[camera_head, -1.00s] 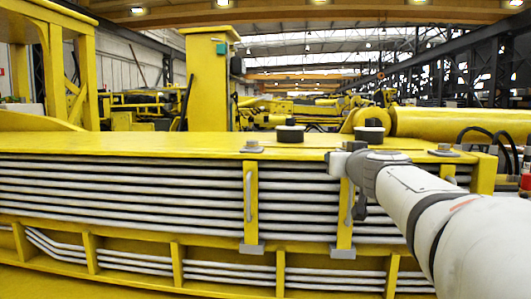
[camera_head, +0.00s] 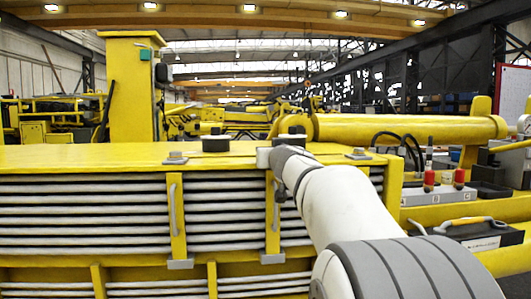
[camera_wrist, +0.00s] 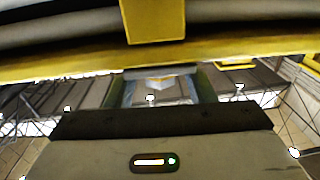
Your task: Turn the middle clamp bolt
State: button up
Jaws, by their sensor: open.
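The yellow boom (camera_head: 90,156) lies across the head view with vertical yellow clamp straps on its side. The left clamp bolt (camera_head: 175,158) and the right clamp bolt (camera_head: 359,153) show as grey heads on its top face. The middle clamp strap (camera_head: 272,215) runs down below my wrist; its bolt is hidden behind my wrist and arm. In the wrist view, my gripper (camera_wrist: 160,82) is open, with nothing clearly held between its fingers. A yellow strap (camera_wrist: 153,20) crosses the top of that view, beyond the fingers. I cannot tell whether the fingers touch anything.
A yellow cylinder (camera_head: 410,128) lies behind. A black case (camera_head: 470,232) and red-topped parts (camera_head: 429,178) are at right.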

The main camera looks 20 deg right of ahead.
jog(key=shift+c, duration=0.2)
jog(key=c, duration=0.9)
jog(key=shift+f, duration=0.1)
jog(key=shift+c, duration=0.3)
jog(key=shift+a+h+b, duration=0.1)
jog(key=shift+h+b, duration=0.2)
jog(key=shift+b, duration=0.05)
